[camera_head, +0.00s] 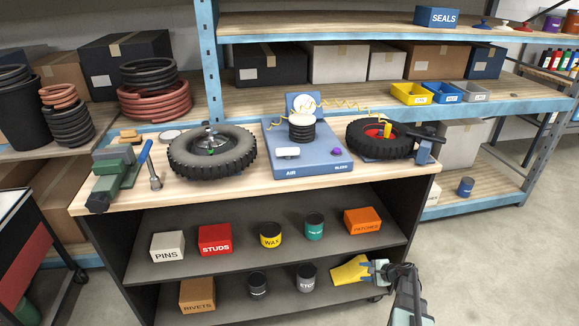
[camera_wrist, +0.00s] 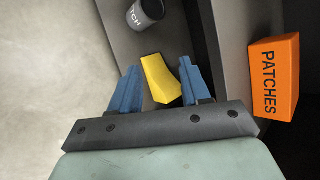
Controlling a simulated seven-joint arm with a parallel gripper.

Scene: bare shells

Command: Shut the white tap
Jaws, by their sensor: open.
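The white tap (camera_head: 287,152) is a small white block on the left front of the blue panel (camera_head: 318,165), above the letters AIR. I cannot tell from its shape how far it is turned. The tap is not in the wrist view. My gripper (camera_head: 371,270) is far below and to the right of it, at the right end of the lower shelf. In the wrist view my gripper (camera_wrist: 158,68) has its blue fingers apart.
Tyres (camera_head: 212,160) flank the panel. The bench top overhangs shelves with an orange PATCHES box (camera_head: 362,221) and a grey can (camera_head: 306,278) near my gripper.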

